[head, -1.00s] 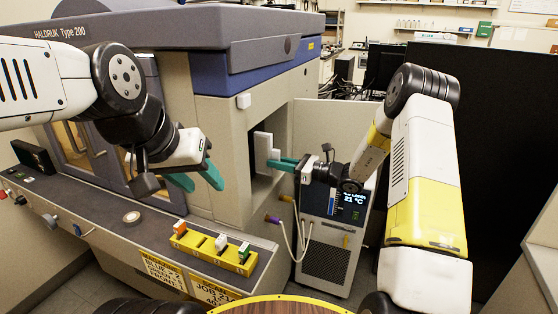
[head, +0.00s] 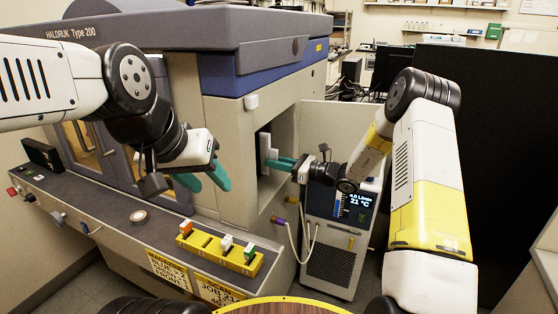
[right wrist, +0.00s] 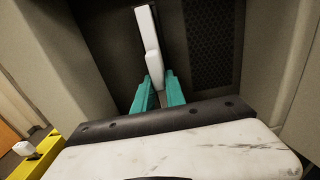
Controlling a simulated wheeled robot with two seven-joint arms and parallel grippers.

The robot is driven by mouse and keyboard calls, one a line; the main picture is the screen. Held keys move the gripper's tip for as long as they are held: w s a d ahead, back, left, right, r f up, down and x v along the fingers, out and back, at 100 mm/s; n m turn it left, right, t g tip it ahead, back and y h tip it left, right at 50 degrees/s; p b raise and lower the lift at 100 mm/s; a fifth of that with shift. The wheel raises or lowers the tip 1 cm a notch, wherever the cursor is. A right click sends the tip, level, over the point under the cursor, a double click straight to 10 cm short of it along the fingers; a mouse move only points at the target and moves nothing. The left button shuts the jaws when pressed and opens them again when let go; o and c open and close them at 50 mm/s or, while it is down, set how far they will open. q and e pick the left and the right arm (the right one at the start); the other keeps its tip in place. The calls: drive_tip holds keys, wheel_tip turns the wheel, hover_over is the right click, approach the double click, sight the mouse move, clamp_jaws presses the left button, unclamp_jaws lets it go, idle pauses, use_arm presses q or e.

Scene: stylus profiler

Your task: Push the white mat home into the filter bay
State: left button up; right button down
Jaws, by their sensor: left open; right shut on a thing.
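The white mat (head: 264,142) is a thin upright slab in the mouth of the filter bay (head: 283,135), an opening in the machine's side. In the right wrist view the mat (right wrist: 146,25) stands edge-on before the dark bay interior, with a thicker white grip block (right wrist: 154,64) on its near side. My right gripper (head: 270,163) has its teal fingers shut on that block, seen also in the right wrist view (right wrist: 155,88). The mat's far edge and seating are hard to tell. My left gripper (head: 208,183) is open and empty, left of the bay, above the console.
A yellow rack (head: 220,251) with orange, white and green pieces sits on the console ledge. A chiller unit (head: 331,255) with a lit display and hoses stands below and right of the bay. A dark perforated panel (right wrist: 213,45) lies beside the mat inside the bay.

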drive_tip(key=shift+w+a, duration=0.3)
drive_tip(key=shift+a, duration=0.3)
drive_tip(key=shift+a, duration=0.15)
drive_tip(key=c, duration=1.3)
unclamp_jaws()
drive_tip(key=shift+c, duration=0.4)
drive_tip(key=v, duration=0.7)
